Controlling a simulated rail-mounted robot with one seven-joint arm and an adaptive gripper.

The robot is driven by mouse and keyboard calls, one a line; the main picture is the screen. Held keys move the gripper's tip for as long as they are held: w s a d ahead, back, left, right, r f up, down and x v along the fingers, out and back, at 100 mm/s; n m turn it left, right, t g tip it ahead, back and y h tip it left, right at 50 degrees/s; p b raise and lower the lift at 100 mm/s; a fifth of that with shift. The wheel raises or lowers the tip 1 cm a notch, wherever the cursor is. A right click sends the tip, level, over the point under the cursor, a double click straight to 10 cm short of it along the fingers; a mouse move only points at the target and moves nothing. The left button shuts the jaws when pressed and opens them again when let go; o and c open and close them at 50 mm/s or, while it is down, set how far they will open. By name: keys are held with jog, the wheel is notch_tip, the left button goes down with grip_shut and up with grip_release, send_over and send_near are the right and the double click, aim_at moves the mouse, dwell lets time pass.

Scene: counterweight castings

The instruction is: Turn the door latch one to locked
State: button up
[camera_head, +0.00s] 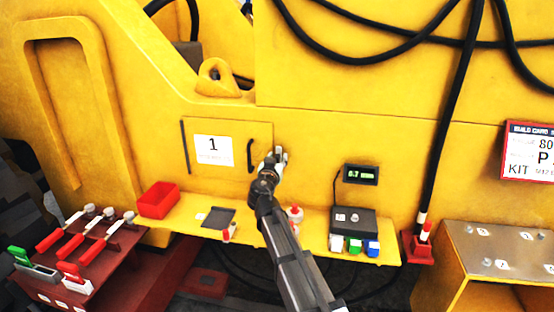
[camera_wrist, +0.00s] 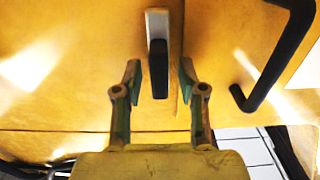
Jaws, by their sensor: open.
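The door latch (camera_wrist: 158,70) is a black lever with a pale upper part, upright in the wrist view beside the panel seam. My gripper (camera_wrist: 159,78) is open, with one finger on each side of the lever. Gaps show between lever and fingers, so it is not gripped. In the head view my gripper (camera_head: 273,158) is at the right edge of door one (camera_head: 200,178), a yellow panel with a "1" label (camera_head: 213,150). It hides most of the latch there. The door's black handle (camera_head: 250,153) is just left of the gripper and also shows in the wrist view (camera_wrist: 275,65).
Below the door, a yellow shelf holds a red bin (camera_head: 158,199), a dark grey box (camera_head: 353,220) and several small coloured blocks. A small display (camera_head: 361,174) is right of my gripper. Red-handled tools (camera_head: 72,240) stand at lower left. Black cables hang at upper right.

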grip_shut()
jog(key=shift+f+n+b, duration=0.1)
jog(key=shift+n+b, duration=0.2)
jog(key=shift+b, duration=0.15)
jog(key=n+b, duration=0.2)
jog(key=shift+a+f+n+b, duration=0.2)
jog(key=shift+n+b, duration=0.1)
jog(key=shift+b, duration=0.1)
jog(key=n+b, duration=0.1)
jog(key=n, duration=0.1)
jog(key=shift+a+r+n+b, duration=0.1)
jog(key=shift+n+b, duration=0.2)
jog(key=shift+b, duration=0.1)
jog(key=n, duration=1.2)
jog(key=shift+a+f, duration=0.3)
jog(key=shift+f, duration=0.05)
jog(key=shift+w, duration=0.1)
